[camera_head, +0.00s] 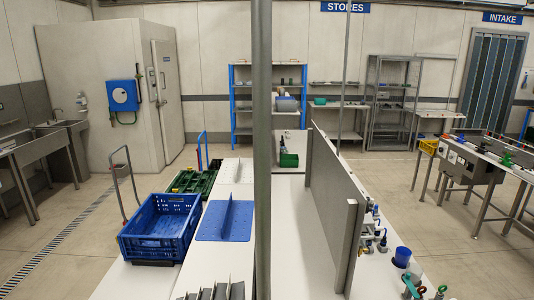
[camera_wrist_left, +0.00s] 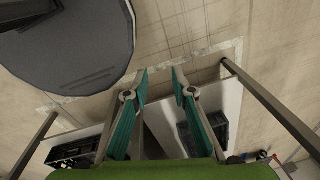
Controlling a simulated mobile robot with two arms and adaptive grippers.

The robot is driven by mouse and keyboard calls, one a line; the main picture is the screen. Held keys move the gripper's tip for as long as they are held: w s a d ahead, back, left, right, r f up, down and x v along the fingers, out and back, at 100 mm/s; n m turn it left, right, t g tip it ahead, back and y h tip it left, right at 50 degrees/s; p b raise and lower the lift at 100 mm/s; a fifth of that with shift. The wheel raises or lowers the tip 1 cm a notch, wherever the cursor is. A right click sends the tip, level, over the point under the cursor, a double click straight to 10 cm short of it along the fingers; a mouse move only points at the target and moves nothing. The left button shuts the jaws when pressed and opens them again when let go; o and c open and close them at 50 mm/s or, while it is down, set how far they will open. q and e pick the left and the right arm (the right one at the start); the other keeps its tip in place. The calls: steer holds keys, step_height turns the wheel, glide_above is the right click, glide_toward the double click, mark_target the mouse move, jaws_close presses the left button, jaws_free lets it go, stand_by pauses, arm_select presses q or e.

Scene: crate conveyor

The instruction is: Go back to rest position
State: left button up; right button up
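My left gripper (camera_wrist_left: 160,76) shows in the left wrist view, with two teal fingers whose tips stand apart. It is open and nothing is between the fingers. Beyond and below the fingers are pale table surfaces and two dark crates (camera_wrist_left: 72,152), partly covered by the fingers. Neither of my grippers can be made out for sure in the head view. My right gripper is not in view.
A blue crate (camera_head: 152,244) stands left of a blue mat (camera_head: 211,232) with an upright divider. A green crate (camera_head: 187,184) is behind. A grey post (camera_head: 262,120) and panel (camera_head: 332,205) stand mid-view. Small items, including a blue cup (camera_head: 402,256), sit right of the panel.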

arm_select(q)
steer(key=d+h, duration=0.1)
steer(key=d, duration=0.7)
step_height(320, 180, down, 15)
steer(key=a+b, duration=0.1)
steer(key=b, duration=1.3)
steer(key=shift+r, duration=0.2)
steer(key=shift+s, duration=0.1)
steer(key=shift+a, duration=0.15)
